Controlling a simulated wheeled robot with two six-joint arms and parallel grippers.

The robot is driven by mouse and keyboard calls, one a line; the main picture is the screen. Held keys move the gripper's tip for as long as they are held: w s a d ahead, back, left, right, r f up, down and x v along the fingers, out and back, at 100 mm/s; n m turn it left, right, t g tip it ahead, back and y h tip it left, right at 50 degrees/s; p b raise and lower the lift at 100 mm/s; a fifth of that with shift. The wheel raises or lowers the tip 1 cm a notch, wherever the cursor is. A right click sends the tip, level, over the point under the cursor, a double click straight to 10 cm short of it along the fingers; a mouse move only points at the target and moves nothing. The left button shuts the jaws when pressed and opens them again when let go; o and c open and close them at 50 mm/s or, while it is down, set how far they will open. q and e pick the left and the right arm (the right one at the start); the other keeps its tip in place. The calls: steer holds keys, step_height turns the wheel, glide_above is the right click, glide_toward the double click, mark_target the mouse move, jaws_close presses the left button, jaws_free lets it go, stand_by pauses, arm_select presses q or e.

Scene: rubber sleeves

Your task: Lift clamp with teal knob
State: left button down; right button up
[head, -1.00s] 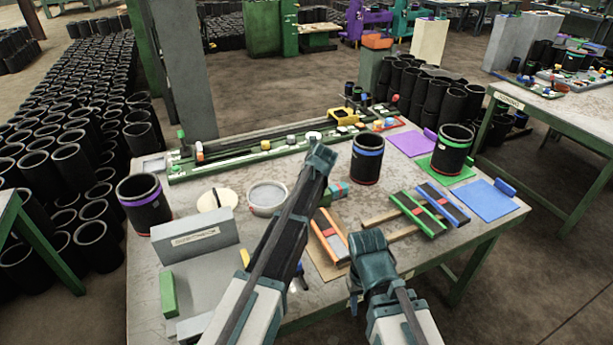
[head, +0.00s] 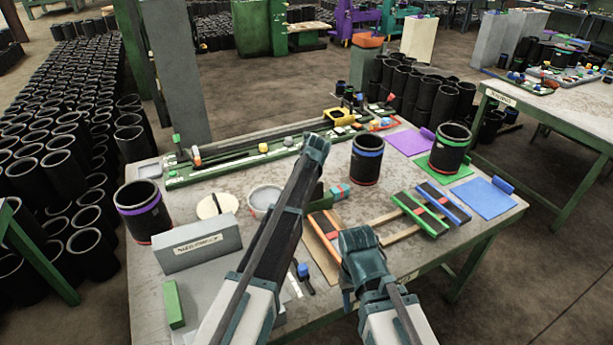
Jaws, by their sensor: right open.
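No clamp with a clearly teal knob can be made out. A small dark tool with a blue knob (head: 303,271) lies on the table (head: 235,285) between my arms. My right gripper (head: 349,292) is open and empty over the table's front part, below the orange-framed piece (head: 318,238). It points down, and its fingers are only partly seen. My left gripper (head: 316,148) is at the far end of the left arm, above the table's middle; its jaws cannot be made out.
Black sleeves with purple (head: 142,208), blue (head: 367,160) and green (head: 449,148) bands stand on the table. A grey labelled box (head: 197,243) is at left. Green (head: 420,214) and blue (head: 444,202) framed pieces lie at right. A long green rail (head: 230,170) runs along the back.

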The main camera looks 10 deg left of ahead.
arm_select(q)
steer(key=shift+w+a+f, duration=0.2)
steer(key=shift+w+a, duration=0.05)
steer(key=shift+w, duration=0.05)
arm_select(e)
steer(key=shift+f, duration=0.15)
stand_by(0.5)
